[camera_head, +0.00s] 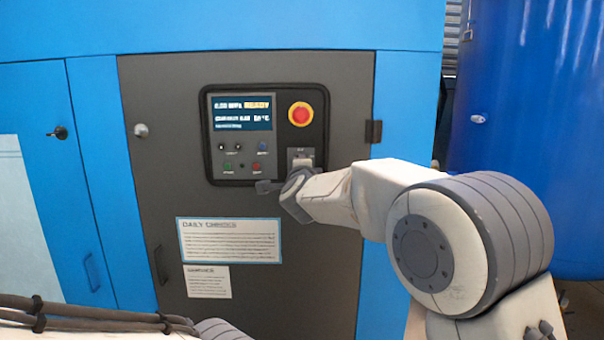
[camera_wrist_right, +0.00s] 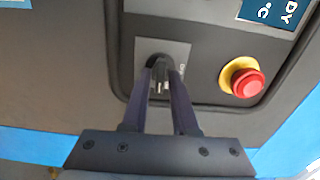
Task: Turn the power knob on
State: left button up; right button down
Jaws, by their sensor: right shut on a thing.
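The power knob (camera_wrist_right: 158,72) is a small dark knob on a grey plate (camera_wrist_right: 178,52) in the right wrist view. The plate sits low on the right of the black control panel (camera_head: 318,130), below the red emergency button. My right gripper (camera_wrist_right: 161,78) is at the knob, its two dark fingers shut on it from either side. In the head view the right gripper (camera_head: 290,180) and wrist cover most of the knob. My left gripper is not in view; only part of my left arm shows along the bottom left.
The panel has a lit display (camera_head: 242,112) reading READY, several small buttons, and a red emergency button (camera_head: 300,114) on a yellow ring close to the knob. The panel is set in a grey door (camera_head: 165,95) of a blue cabinet. A blue tank (camera_head: 530,90) stands at right.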

jog(key=shift+m, duration=0.3)
jog(key=c, duration=0.9)
grip_release()
jog(key=shift+d, duration=0.1)
jog(key=s+b, duration=0.1)
jog(key=s, duration=0.9)
jog(key=shift+s, duration=0.25)
jog(key=shift+f, duration=0.1)
